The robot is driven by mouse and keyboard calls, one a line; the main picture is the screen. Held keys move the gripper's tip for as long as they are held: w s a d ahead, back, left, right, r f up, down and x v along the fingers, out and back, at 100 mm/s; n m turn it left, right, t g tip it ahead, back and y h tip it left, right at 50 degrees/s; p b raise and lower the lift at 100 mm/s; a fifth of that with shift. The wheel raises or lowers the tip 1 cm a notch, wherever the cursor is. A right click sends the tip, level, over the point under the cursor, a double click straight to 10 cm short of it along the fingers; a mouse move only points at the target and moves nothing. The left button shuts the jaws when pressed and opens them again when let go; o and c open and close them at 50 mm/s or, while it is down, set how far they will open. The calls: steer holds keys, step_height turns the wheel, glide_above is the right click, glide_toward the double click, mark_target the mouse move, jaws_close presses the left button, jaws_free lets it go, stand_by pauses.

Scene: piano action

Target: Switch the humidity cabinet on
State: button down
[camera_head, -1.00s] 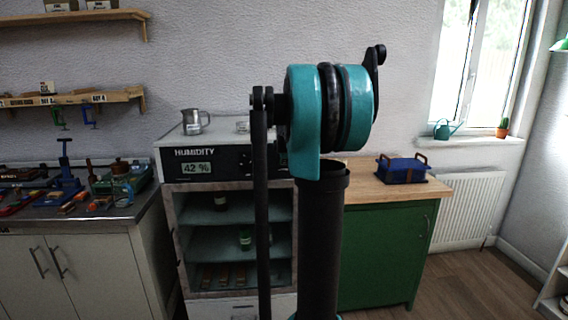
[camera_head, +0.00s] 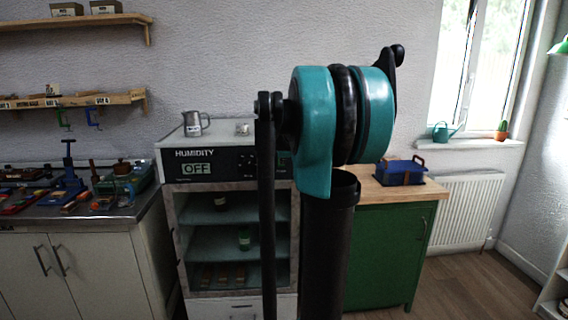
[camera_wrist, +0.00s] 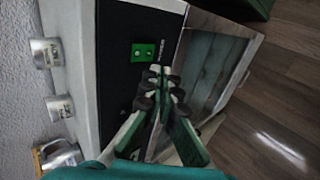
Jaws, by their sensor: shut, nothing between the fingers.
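The humidity cabinet (camera_head: 167,215) stands against the wall, with a black top panel and glass-fronted shelves. Its display (camera_head: 196,169) reads "OFF". Small dark knobs sit to the right of the display, and my arm hides part of the panel. In the wrist view the black panel (camera_wrist: 115,60) runs beside my gripper, with a small green switch plate (camera_wrist: 145,52) on it. My gripper (camera_wrist: 152,75) is shut and empty, its tips in front of the panel close beside the green plate. I cannot tell whether they touch. The gripper is hidden in the head view.
A metal jug (camera_head: 194,123) and small cups stand on the cabinet top. A tool-covered bench (camera_head: 125,212) is at left. A green cupboard (camera_head: 385,255) with a blue box (camera_head: 400,172) is at right. Floor (camera_head: 470,285) is clear at lower right.

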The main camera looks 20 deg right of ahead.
steer(key=v, duration=0.7)
steer(key=shift+s+r, duration=0.2)
steer(key=shift+s, duration=0.1)
